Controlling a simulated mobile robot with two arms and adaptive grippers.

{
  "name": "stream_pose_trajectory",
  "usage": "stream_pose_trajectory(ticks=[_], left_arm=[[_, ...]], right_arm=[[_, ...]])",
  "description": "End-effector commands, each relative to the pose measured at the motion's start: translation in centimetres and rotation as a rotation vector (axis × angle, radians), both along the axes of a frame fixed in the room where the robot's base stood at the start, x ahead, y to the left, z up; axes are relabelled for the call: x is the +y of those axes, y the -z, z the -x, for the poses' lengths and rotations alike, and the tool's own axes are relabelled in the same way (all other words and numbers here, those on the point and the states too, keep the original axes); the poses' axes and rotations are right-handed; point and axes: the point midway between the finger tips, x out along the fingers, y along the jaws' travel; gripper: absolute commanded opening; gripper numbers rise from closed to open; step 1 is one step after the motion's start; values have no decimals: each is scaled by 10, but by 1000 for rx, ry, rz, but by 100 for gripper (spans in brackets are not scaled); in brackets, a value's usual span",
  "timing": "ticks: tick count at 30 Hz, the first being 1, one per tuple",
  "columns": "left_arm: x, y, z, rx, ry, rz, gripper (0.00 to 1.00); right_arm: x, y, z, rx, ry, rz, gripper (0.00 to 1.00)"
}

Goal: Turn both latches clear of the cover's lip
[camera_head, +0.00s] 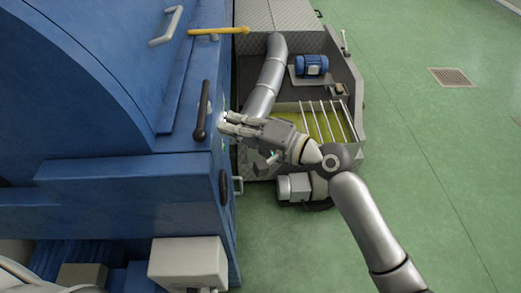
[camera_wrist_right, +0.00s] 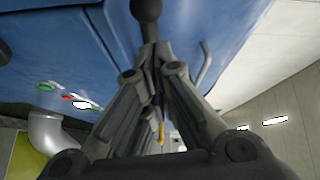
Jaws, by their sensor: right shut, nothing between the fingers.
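A dark bar with rounded ends (camera_head: 201,112), which looks like a latch, stands on the edge of the blue machine cover (camera_head: 95,65). My right gripper (camera_head: 222,124) is just right of it, fingers shut with nothing between them. In the right wrist view the dark rounded end (camera_wrist_right: 146,10) is right beyond my shut fingertips (camera_wrist_right: 155,48); whether they touch it I cannot tell. A second dark rounded part (camera_head: 223,186) sits lower on the machine's edge; I cannot tell whether it is the other latch. My left gripper is not in view.
A yellow lever (camera_head: 218,31) and a grey handle (camera_head: 167,25) stick out at the machine's top. A grey pipe (camera_head: 266,75), a blue motor (camera_head: 311,65) and a barred bin (camera_head: 325,122) stand on the right. The green floor (camera_head: 440,150) beyond is clear.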

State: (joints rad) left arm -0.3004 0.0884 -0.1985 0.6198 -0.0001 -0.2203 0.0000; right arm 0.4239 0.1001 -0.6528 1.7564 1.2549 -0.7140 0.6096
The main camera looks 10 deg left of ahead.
Motion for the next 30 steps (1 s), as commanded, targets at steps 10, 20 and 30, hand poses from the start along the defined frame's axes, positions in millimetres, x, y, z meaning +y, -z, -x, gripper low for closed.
stream_pose_trajectory(ticks=[10,20,30], left_arm=[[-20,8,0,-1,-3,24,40],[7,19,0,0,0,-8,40],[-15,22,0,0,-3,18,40]], right_arm=[[-19,-1,26,-2,6,1,0],[-43,-3,67,-3,9,0,0],[-52,-6,83,-3,9,0,0]])
